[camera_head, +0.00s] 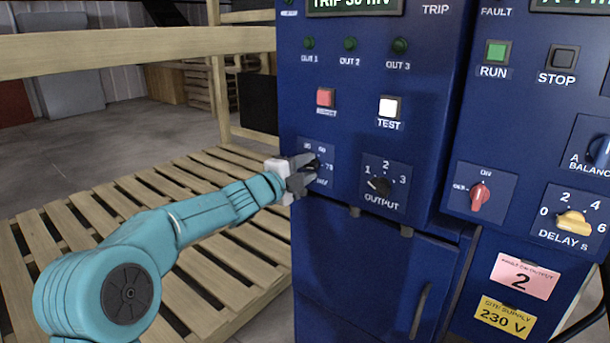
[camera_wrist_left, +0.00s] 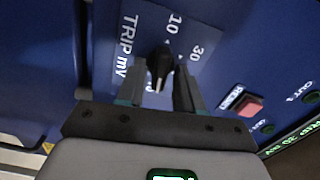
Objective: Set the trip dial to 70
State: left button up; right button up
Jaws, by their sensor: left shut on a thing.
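The trip dial is a black knob (camera_wrist_left: 160,62) on a blue plate (camera_head: 326,150) at the left of the blue cabinet's front. The wrist view shows the marks 10 and 30 and the label TRIP mV beside it; the head view shows 70 at the plate's right. My left gripper (camera_head: 307,174) is at the dial, and in the left wrist view its fingers (camera_wrist_left: 160,92) are shut on either side of the knob. The gripper covers much of the dial in the head view, and where the pointer stands is unclear. The trip display (camera_head: 355,4) reads TRIP 30 mV. My right gripper is out of view.
The output dial (camera_head: 379,186) is just right of the trip dial. A red button (camera_head: 325,97) and a white TEST button (camera_head: 389,107) sit above. A wooden pallet (camera_head: 235,285) lies left of the cabinet. A second panel with a red switch (camera_head: 480,197) stands right.

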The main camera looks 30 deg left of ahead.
pick_arm(q)
jog(key=shift+m+b, duration=0.3)
jog(key=shift+m, duration=0.6)
jog(key=o, duration=0.7)
jog(key=shift+c, duration=0.2)
jog(key=s+a, duration=0.1)
jog(key=s, duration=1.5)
jog(key=shift+s+a, duration=0.15)
